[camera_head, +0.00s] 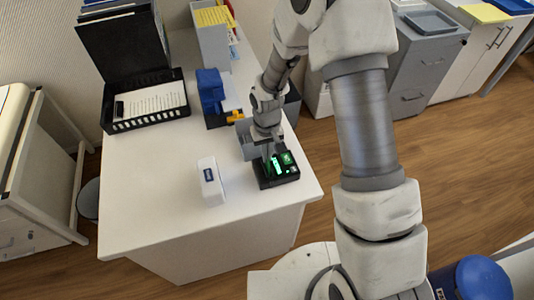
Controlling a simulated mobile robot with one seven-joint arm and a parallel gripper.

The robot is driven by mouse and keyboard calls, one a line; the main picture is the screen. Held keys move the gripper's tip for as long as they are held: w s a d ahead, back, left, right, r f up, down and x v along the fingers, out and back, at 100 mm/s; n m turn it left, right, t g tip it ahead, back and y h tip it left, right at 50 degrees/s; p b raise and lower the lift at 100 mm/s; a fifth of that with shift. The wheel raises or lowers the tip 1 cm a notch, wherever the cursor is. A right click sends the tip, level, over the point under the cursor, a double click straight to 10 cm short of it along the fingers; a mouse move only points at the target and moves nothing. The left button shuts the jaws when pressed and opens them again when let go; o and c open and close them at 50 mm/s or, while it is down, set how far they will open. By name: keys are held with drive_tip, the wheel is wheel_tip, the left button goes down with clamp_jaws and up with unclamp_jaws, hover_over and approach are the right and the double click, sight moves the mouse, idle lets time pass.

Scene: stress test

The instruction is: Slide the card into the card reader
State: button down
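The card reader (290,174), a small black box with bright green lit patches, sits near the right front edge of the white desk. My gripper (269,155) points down directly over the left part of the reader, very close to it or touching it. The fingers are small and partly merge with the reader, so I cannot tell whether they are open or shut. I cannot make out a separate card; a bright green upright strip at the fingertips may be a card or part of the reader's lights.
The white desk (150,190) has free room at its front left. A black tray with paper (150,108), a blue item (210,91) and a grey file holder (211,46) stand farther back.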

drive_tip(key=shift+f, duration=0.3)
drive_tip(key=c, duration=1.6)
unclamp_jaws()
drive_tip(key=c, duration=1)
unclamp_jaws()
wheel_tip(320, 180, up, 18)
drive_tip(key=shift+f, duration=0.25)
